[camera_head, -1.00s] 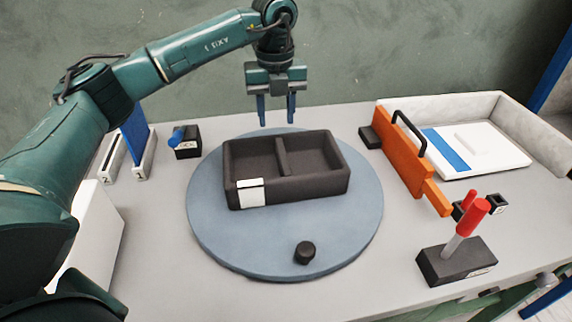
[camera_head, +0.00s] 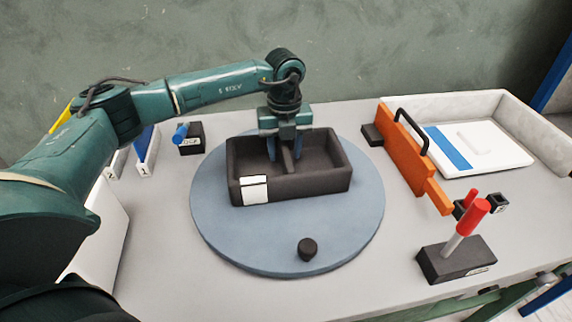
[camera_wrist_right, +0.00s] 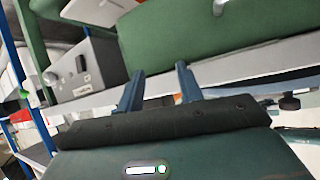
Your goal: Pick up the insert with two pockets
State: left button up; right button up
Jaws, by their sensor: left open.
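The dark grey insert with two pockets (camera_head: 325,182) lies on a round blue-grey turntable (camera_head: 225,235) in the head view. A divider splits it into two pockets, and a white label is on its front wall. My left gripper (camera_head: 285,150) is over the insert's back part, pointing down, with its fingers apart on either side of the divider. I cannot tell whether the fingers touch the divider. My right gripper (camera_wrist_right: 160,88) shows only in the right wrist view, with its fingers apart and nothing between them; the insert is not in that view.
A black knob (camera_head: 307,249) stands on the turntable's front. To the right are an orange plate with a black handle (camera_head: 410,160), a white tray (camera_head: 490,105) and a red-handled lever on a black base (camera_head: 457,260). A blue-handled block (camera_head: 190,138) stands at the left.

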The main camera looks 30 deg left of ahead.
pick_arm(q)
jog(key=shift+c, duration=0.5)
grip_shut()
jog(key=shift+r, duration=0.1)
